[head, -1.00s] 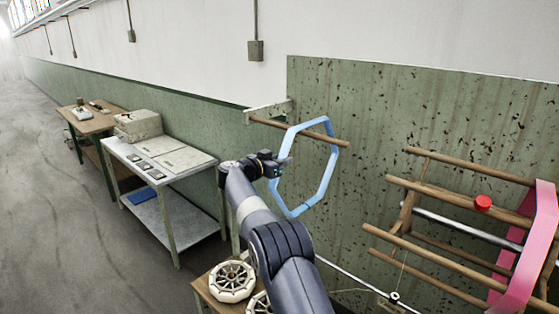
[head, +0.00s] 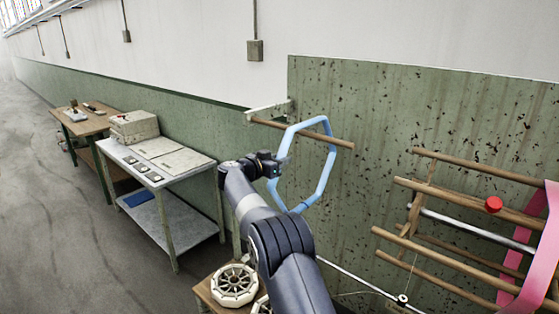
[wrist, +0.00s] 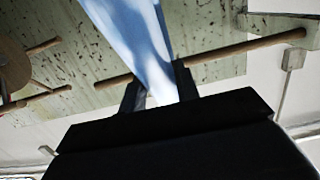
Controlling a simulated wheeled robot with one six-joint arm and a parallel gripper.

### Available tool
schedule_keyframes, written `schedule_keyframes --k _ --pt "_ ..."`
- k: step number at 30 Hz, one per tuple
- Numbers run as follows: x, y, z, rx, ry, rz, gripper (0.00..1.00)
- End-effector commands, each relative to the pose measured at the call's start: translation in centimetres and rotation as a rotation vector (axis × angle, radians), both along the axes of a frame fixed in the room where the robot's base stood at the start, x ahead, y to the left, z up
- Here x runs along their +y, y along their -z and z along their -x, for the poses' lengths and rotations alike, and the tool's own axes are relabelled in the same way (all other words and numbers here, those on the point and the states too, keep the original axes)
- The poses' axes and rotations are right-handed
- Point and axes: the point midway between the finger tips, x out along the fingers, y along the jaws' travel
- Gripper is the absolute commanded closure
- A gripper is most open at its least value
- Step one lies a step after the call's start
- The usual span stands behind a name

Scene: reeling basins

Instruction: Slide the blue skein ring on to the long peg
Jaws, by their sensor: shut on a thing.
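The long peg (head: 312,136) is a brown wooden rod reaching right from a wall bracket (head: 270,111). The ring's left side crosses in front of the peg. The peg appears to run through the ring's upper part, its free end showing past the ring's right side. In the wrist view the peg (wrist: 230,52) passes behind the band.
A wooden reel with a pink skein (head: 535,245) and a red knob (head: 493,204) stands at the right. A low stand with pale spoked wheels (head: 233,285) is below my arm. A metal table (head: 160,170) and a wooden table (head: 87,122) stand left along the wall.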

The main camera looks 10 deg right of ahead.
Motion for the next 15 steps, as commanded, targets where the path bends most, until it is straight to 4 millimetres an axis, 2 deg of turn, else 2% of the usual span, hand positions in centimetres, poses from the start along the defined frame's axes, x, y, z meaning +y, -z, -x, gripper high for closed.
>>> schedule_keyframes --k 15 --pt "0.02 0.93 -0.01 0.0 0.0 0.0 0.99"
